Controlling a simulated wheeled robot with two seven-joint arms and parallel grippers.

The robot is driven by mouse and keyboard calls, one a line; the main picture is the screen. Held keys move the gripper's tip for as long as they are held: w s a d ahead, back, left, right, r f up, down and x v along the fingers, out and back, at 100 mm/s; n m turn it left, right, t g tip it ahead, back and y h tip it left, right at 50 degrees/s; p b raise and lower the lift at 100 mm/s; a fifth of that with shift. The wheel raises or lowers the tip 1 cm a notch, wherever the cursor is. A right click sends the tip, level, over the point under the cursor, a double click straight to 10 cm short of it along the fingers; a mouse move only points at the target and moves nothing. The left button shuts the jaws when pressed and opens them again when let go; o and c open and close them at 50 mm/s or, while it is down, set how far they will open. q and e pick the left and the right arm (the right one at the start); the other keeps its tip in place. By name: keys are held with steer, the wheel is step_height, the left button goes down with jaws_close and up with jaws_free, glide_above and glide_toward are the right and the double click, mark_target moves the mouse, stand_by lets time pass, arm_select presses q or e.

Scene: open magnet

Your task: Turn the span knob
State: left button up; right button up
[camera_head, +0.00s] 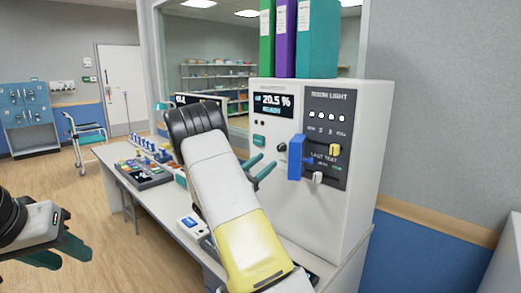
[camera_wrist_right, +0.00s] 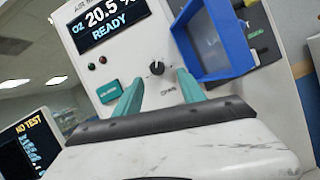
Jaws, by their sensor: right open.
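The span knob (camera_wrist_right: 157,68) is a small black dial with a white pointer mark on the white machine's front. It also shows in the head view (camera_head: 282,146), just left of the blue frame. My right gripper (camera_head: 262,167) is open in front of the machine. In the right wrist view its two teal fingers (camera_wrist_right: 159,92) point towards the panel, one on each side of the knob's line, with nothing between them. I cannot tell how far the tips are from the panel. My left gripper (camera_head: 62,252) is open and empty at the lower left, far from the machine.
A blue open frame (camera_wrist_right: 213,40) juts out just right of the knob. The display (camera_head: 272,105) reads 20.5 % READY. A green-teal button (camera_wrist_right: 109,91) is left of the knob. Binders (camera_head: 317,38) stand on the machine. The table (camera_head: 205,262) holds trays and small devices.

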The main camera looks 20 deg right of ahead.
mark_target(279, 148)
steer(key=shift+t, duration=0.4)
steer(key=x, duration=0.8)
steer(key=shift+w+f, duration=0.1)
steer(key=shift+w, duration=0.25)
steer(key=shift+c, duration=0.5)
jaws_close()
